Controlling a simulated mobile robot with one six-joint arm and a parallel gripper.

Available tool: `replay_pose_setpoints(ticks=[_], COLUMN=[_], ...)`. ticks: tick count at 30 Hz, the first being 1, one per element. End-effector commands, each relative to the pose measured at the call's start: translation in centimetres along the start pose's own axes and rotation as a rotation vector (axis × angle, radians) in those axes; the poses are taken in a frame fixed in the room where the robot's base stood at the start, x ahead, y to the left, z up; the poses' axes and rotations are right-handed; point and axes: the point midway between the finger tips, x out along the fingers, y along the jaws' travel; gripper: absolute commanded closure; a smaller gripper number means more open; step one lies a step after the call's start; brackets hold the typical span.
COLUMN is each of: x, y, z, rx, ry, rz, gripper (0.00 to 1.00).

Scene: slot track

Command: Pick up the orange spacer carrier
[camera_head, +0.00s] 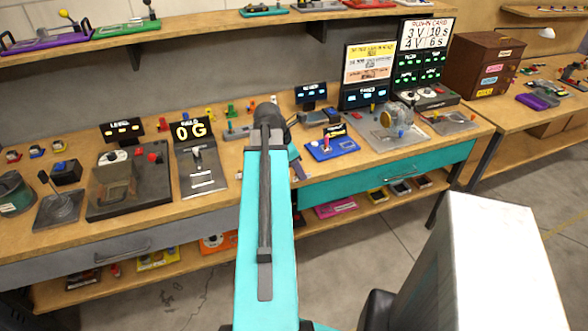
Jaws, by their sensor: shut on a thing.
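My teal arm reaches up the middle of the head view to the workbench. A small part of my gripper (297,168) shows to the right of the forearm. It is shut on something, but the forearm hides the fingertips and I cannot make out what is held. A small orange piece (273,99) stands at the back of the bench just behind the wrist. It is too small to tell whether it is the orange spacer carrier.
A blue tray (332,146) lies right of the wrist, and a grey device with a round drum (397,121) stands beyond it. Left are a "0 G" display (190,131) and a dark panel (128,181). Displays and a wooden cabinet (483,66) stand behind. A shelf (112,40) runs above.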

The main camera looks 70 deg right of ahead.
Motion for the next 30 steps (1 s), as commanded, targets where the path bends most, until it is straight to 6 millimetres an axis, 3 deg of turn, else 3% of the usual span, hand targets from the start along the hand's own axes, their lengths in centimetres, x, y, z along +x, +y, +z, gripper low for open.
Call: replay_pose_setpoints(ticks=[3, 10, 30], x=[0.1, -0.1, -0.4], y=[-1.6, -3.2, -3.6], z=[-0.1, -0.1, 0.0], rx=[0.002, 0.001, 0.0], ry=[0.0, 0.0, 0.0], rz=[0.001, 0.0, 0.0], gripper=[1.0, 1.0, 1.0])
